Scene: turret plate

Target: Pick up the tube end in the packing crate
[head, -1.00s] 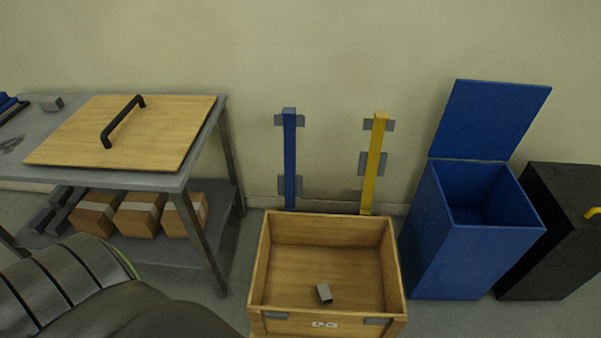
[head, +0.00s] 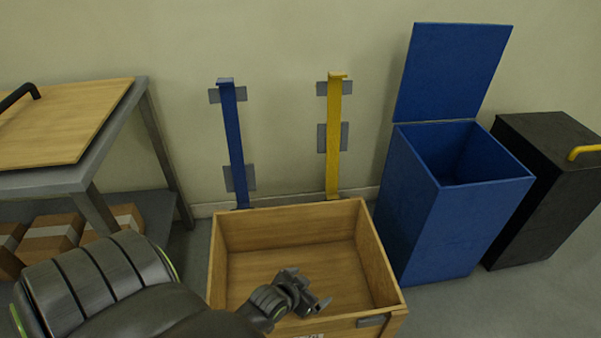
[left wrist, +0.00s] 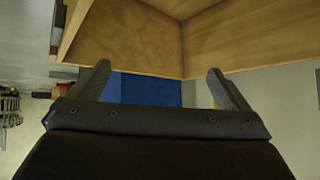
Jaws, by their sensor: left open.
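The wooden packing crate (head: 285,209) stands open on the floor at the lower middle of the head view. My left gripper (head: 312,291) is over the crate's front part, open, with nothing visible between its fingers. The grey tube end does not show now; the gripper and forearm cover part of the crate floor. In the left wrist view the open fingers (left wrist: 160,88) frame a blue surface, with wooden crate walls (left wrist: 135,45) at the top. No tube end shows there. My right gripper is out of view.
A blue bin (head: 415,220) with a raised lid stands right of the crate, beside a black bin (head: 535,205). Blue (head: 234,150) and yellow (head: 333,140) posts stand behind it by the wall. A metal table (head: 75,180) with cardboard boxes below is left.

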